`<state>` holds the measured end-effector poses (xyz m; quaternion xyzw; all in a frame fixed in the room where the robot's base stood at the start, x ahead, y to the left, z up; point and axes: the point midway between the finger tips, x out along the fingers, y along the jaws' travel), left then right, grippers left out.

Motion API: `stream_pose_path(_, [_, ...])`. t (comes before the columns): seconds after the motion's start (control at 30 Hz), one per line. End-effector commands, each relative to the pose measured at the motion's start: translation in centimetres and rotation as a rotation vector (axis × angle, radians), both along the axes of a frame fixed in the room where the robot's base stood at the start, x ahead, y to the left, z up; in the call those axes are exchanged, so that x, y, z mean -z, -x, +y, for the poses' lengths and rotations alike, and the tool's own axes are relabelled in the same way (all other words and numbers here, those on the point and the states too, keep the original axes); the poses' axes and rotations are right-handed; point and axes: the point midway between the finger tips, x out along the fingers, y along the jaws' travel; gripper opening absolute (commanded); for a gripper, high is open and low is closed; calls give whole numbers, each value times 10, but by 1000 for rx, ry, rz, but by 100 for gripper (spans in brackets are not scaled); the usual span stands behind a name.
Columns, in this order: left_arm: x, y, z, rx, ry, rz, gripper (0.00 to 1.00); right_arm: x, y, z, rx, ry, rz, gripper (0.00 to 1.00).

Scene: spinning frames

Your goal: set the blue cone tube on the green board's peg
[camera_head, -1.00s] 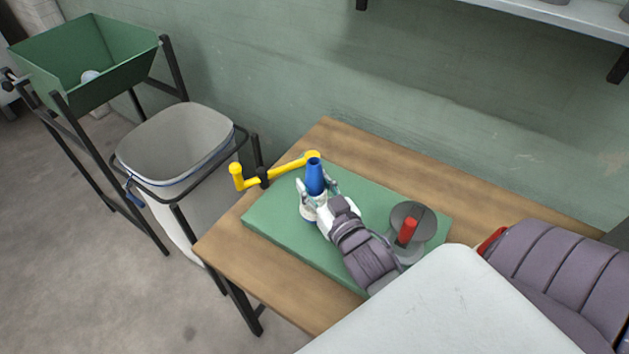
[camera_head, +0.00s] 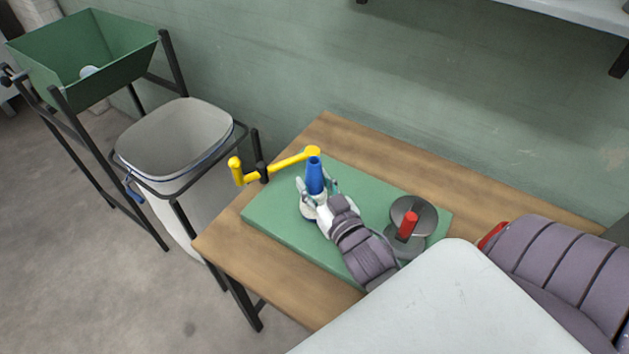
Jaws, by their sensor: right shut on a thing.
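The blue cone tube (camera_head: 314,174) stands upright near the back left part of the green board (camera_head: 277,222). My right gripper (camera_head: 317,190) is shut on the tube's lower part. My left gripper is not in view.
A yellow crank (camera_head: 290,164) stands just behind the tube. A grey disc device with a red handle (camera_head: 408,224) is at the board's right. The wooden table (camera_head: 470,204) is bare behind the board. A lined bin (camera_head: 175,140) and green hopper (camera_head: 85,60) stand left.

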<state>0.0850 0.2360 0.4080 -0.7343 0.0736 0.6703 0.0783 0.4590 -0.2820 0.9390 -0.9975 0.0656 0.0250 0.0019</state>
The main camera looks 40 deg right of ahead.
Motion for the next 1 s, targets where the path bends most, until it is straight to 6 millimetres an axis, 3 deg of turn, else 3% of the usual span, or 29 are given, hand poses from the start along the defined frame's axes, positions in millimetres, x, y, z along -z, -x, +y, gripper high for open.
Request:
stream_pose_path(0.3, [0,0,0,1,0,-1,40,2,0,0,0,0,-1,11])
stream_pose_path(0.33, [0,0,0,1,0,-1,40,2,0,0,0,0,-1,44])
stream_pose_path(0.5, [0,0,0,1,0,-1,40,2,0,0,0,0,-1,72])
stream_pose_path(0.83, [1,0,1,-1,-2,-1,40,2,2,0,0,0,0,72])
stream_pose_path(1.0, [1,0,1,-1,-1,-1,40,2,20,3,0,0,3,72])
